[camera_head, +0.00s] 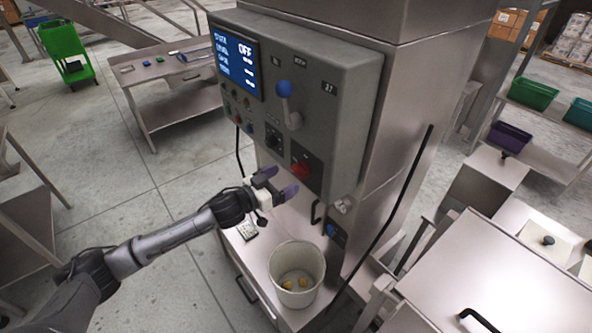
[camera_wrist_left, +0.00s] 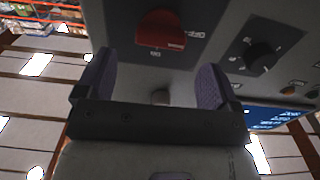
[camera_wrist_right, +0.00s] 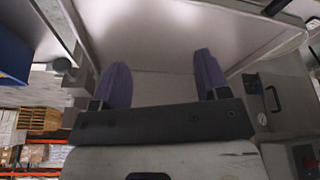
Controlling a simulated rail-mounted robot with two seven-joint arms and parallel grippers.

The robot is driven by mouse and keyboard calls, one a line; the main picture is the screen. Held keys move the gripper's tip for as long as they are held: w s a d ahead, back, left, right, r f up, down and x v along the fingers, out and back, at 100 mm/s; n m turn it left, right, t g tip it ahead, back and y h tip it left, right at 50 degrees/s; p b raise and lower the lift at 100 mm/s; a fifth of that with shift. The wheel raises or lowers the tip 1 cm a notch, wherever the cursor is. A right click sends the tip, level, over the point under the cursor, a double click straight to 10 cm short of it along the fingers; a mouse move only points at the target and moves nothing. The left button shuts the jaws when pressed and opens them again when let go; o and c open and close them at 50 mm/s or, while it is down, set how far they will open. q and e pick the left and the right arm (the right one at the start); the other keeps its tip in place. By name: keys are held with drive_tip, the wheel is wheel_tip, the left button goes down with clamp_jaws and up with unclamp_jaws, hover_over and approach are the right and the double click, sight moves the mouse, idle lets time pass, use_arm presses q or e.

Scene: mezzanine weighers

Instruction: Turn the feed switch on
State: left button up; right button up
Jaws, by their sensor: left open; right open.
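The grey control box (camera_head: 340,84) carries a lever with a blue knob (camera_head: 284,88), a black rotary switch (camera_head: 272,137) and a red rotary switch (camera_head: 301,170). Their labels are too small to read, so I cannot tell which is the feed switch. The box's screen (camera_head: 237,62) shows "OFF". My left gripper (camera_head: 277,182) is open and empty, just in front of the box's lower part. In the left wrist view, the red switch (camera_wrist_left: 160,30) is ahead between the fingers, and the black switch (camera_wrist_left: 260,54) is to the right. My right gripper (camera_wrist_right: 161,80) is open and empty, away from the box.
A white bucket (camera_head: 314,262) with yellowish pieces inside stands on the ledge below the box. A steel bench (camera_head: 175,84) and a green cart (camera_head: 64,42) stand behind at the left.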

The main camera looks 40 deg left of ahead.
sight(296, 172)
use_arm(q)
drive_tip(key=shift+p+x, duration=0.45)
drive_tip(key=shift+x, duration=2.1)
drive_tip(key=c, duration=0.9)
